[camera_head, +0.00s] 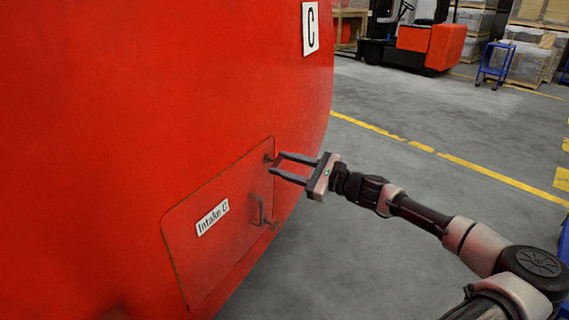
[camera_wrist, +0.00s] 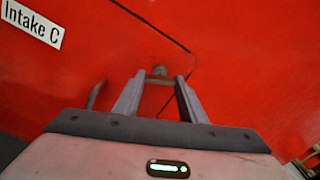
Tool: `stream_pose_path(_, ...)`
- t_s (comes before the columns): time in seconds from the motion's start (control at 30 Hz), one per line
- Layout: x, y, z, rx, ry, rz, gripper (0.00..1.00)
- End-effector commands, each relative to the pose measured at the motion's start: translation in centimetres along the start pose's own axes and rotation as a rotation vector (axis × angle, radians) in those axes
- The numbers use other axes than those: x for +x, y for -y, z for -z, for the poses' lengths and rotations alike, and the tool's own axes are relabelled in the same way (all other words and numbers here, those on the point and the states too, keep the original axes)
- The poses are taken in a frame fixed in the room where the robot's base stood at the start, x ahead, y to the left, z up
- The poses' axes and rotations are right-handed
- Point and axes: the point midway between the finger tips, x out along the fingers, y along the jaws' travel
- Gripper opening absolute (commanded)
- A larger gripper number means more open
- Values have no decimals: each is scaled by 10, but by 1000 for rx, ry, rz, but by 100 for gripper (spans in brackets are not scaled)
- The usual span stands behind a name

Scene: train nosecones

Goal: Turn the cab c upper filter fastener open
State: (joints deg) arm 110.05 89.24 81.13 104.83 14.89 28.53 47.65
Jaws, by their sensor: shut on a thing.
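The Intake C hatch (camera_head: 205,255) is a red panel in the red nosecone marked C. Its upper filter fastener (camera_head: 268,158) is a small dark knob at the panel's upper right corner. In the wrist view the fastener (camera_wrist: 159,72) shows at the fingertips, between the two fingers. My gripper (camera_head: 277,163) reaches in from the right and is shut on the fastener, its fingers still some way apart. The gripper also shows in the wrist view (camera_wrist: 160,80). The fastener's exact turn is too small to tell.
A dark handle (camera_head: 262,210) stands out from the hatch below my gripper; it shows left of the fingers in the wrist view (camera_wrist: 95,95). A small lower fastener (camera_head: 276,226) is near it. Open grey floor (camera_head: 400,190) lies to the right. A forklift (camera_head: 425,40) stands far behind.

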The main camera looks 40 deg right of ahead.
Motion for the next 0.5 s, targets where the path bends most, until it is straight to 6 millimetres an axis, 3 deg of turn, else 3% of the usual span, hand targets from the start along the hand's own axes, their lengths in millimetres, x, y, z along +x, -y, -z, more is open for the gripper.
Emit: stream_pose_path(0.5, 0, 0, 1, -492, 0, 1, 15)
